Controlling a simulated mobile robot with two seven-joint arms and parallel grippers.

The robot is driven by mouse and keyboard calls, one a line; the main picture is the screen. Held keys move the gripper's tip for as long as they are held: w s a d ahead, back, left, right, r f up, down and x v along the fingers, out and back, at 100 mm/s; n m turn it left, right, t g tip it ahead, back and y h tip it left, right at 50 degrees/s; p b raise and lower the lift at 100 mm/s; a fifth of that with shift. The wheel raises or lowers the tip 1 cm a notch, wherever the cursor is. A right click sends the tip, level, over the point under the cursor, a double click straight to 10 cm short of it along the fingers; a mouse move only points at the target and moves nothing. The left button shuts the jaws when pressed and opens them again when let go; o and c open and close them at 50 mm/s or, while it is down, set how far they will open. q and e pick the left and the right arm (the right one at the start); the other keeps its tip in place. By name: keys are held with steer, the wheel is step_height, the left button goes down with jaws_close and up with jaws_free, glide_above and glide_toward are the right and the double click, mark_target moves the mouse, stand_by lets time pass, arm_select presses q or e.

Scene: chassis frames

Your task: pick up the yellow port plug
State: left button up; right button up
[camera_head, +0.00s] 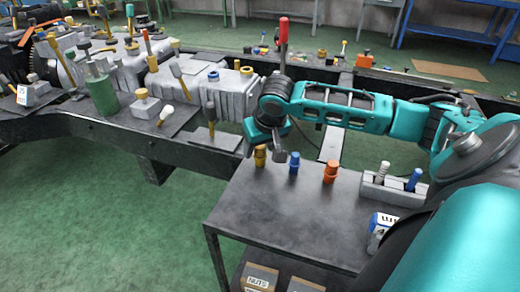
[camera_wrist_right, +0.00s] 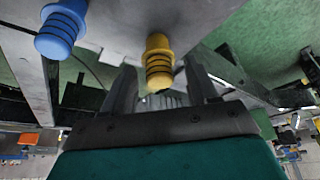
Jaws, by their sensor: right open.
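The yellow port plug (camera_head: 260,157) stands upright near the far left corner of the dark table. In the right wrist view the plug (camera_wrist_right: 159,58) has dark rings and its tip points toward my palm. My right gripper (camera_head: 265,149) is over it, pointing down. In the wrist view my right gripper (camera_wrist_right: 161,88) is open, with one finger on each side of the plug's tip and visible gaps. Whether the tip is fully between the fingers I cannot tell. My left gripper is not in view.
A blue plug (camera_head: 294,162) stands just right of the yellow one, and also shows in the wrist view (camera_wrist_right: 61,28). An orange plug (camera_head: 330,172) and a grey holder (camera_head: 393,190) stand farther right. A chassis rail (camera_head: 180,155) runs behind. The front tabletop (camera_head: 275,210) is clear.

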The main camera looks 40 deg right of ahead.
steer(key=shift+f, duration=0.1)
steer(key=c, duration=0.4)
jaws_close()
